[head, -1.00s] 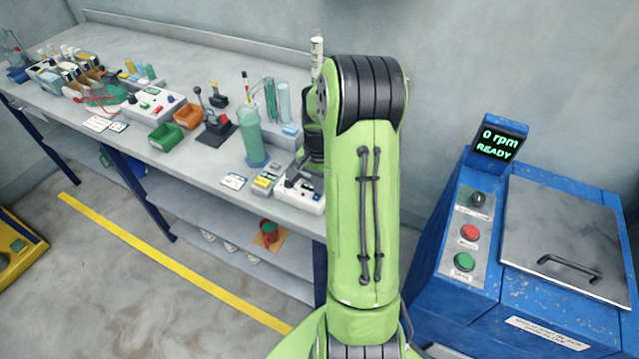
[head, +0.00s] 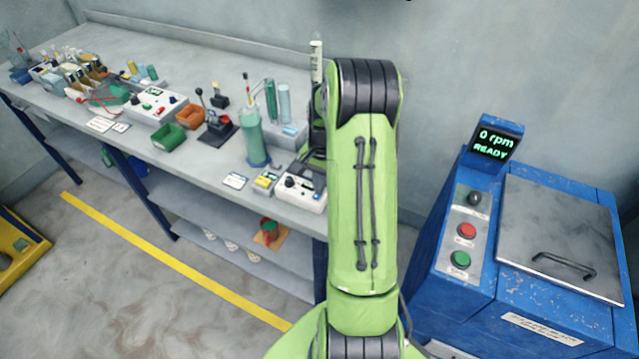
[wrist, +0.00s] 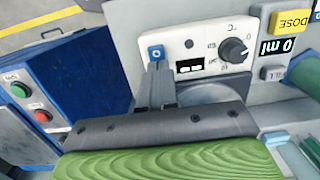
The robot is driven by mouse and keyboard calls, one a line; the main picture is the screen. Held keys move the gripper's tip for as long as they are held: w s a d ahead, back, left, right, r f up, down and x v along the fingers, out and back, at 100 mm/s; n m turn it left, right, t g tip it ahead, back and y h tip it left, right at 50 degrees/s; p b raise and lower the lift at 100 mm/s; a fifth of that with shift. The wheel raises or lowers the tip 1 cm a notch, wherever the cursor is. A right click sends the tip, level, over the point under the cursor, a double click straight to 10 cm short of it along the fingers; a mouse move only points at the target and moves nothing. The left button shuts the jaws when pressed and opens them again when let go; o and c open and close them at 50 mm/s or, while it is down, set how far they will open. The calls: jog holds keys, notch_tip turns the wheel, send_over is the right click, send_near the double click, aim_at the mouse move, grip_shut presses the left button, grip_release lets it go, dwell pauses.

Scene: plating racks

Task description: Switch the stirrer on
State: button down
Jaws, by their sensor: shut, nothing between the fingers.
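The stirrer (head: 300,190) is a white-fronted box with a dark knob at the bench's front edge, partly hidden by my arm in the head view. In the wrist view, the stirrer's front panel (wrist: 205,30) has a black knob (wrist: 233,50) near a °C mark, a small dark display (wrist: 190,66) with two light dashes, and a blue button (wrist: 156,53) with a white symbol. A round grey plate lies behind the panel, partly covered. My gripper (wrist: 157,68) is shut and empty, its fingertips close to the blue button; I cannot tell whether they touch. The head view hides my gripper.
A dosing unit (wrist: 276,46) reading 0 ml sits beside the stirrer. A green cylinder (head: 252,135) stands close behind. A blue machine (head: 470,285) with red and green buttons and a "0 rpm READY" screen (head: 494,144) stands right. Clear floor lies in front of the bench.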

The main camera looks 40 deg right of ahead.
jog(key=shift+s+a+f, duration=0.3)
jog(key=shift+s+f, duration=0.1)
jog(key=shift+f, duration=0.15)
jog(key=shift+a, duration=0.2)
jog(key=shift+r, duration=0.1)
notch_tip(320, 180, up, 15)
jog(key=w+d+p, duration=0.1)
jog(key=d+p, duration=0.1)
jog(key=p, duration=0.2)
jog(key=shift+d, duration=0.15)
jog(key=shift+w, duration=0.1)
